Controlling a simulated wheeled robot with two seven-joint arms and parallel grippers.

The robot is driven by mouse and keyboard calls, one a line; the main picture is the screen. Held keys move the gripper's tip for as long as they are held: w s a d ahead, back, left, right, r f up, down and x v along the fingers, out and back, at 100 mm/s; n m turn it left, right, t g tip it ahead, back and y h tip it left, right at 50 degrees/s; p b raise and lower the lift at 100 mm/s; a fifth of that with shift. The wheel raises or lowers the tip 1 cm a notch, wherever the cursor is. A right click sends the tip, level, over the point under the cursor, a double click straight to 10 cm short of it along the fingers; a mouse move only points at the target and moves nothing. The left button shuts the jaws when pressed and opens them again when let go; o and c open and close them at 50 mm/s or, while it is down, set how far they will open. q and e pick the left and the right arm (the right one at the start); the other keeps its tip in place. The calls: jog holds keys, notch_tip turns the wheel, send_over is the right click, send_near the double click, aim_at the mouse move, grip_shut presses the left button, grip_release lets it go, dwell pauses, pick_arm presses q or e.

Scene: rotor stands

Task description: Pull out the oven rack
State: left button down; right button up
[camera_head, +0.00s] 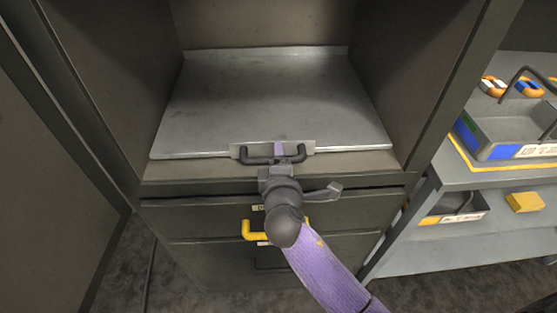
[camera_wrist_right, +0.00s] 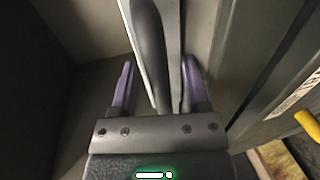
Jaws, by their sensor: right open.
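The oven rack is a flat grey metal tray (camera_head: 270,95) lying level inside an open cabinet bay, its front edge near the front of the shelf. A dark bar handle (camera_head: 250,160) is fixed to a plate on its front edge. My right gripper (camera_head: 279,152) is at the middle of this handle, a purple finger showing above the bar. In the right wrist view the open purple fingers (camera_wrist_right: 159,88) stand on either side of the dark handle (camera_wrist_right: 150,50), with a visible gap at the left finger. My left gripper is not in view.
Cabinet side walls (camera_head: 430,80) flank the rack. Drawers with a yellow handle (camera_head: 228,230) lie below, under my right arm. At right, a shelf holds a grey bin (camera_head: 500,125) and a yellow block (camera_head: 525,202). The rack's top is clear.

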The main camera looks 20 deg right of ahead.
grip_shut()
dwell(0.4)
dwell(1.1)
